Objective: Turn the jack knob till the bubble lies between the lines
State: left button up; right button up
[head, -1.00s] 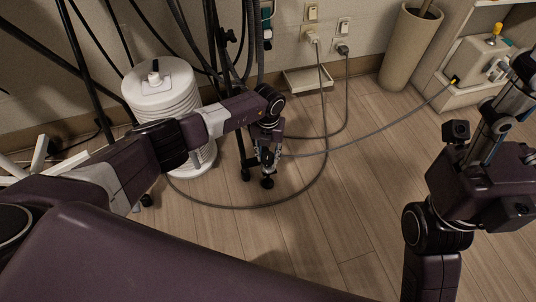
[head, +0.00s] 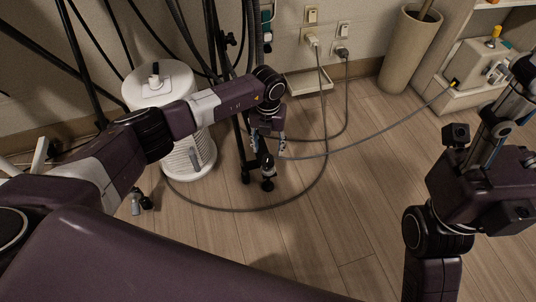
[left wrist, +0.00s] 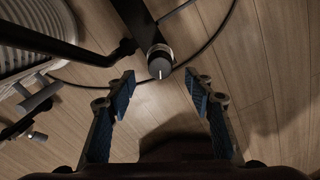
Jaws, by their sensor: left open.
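The jack knob (left wrist: 160,66) is a round dark knob with a pale mark on its face, at the end of a dark leg in the left wrist view. In the head view the knob (head: 268,166) shows low on the stand, just above a black foot. My left gripper (head: 267,144) is open, its two fingers apart above the knob. In the left wrist view the left gripper (left wrist: 160,88) has blue-padded fingers either side, the knob lying beyond the gap, untouched. My right arm is at the right; its fingers cannot be made out. I cannot make out the bubble or lines.
A white ribbed canister (head: 160,92) stands left of the stand. A grey cable (head: 240,208) loops over the floor around the foot. A beige bin (head: 408,50) and a small white machine (head: 482,66) are at the back right. The wooden floor (head: 350,200) in front is mostly clear.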

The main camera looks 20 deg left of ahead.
aim_at(268, 157)
pick_arm(q)
notch_tip(268, 157, up, 6)
jog(key=shift+f, duration=0.25)
dwell(0.5)
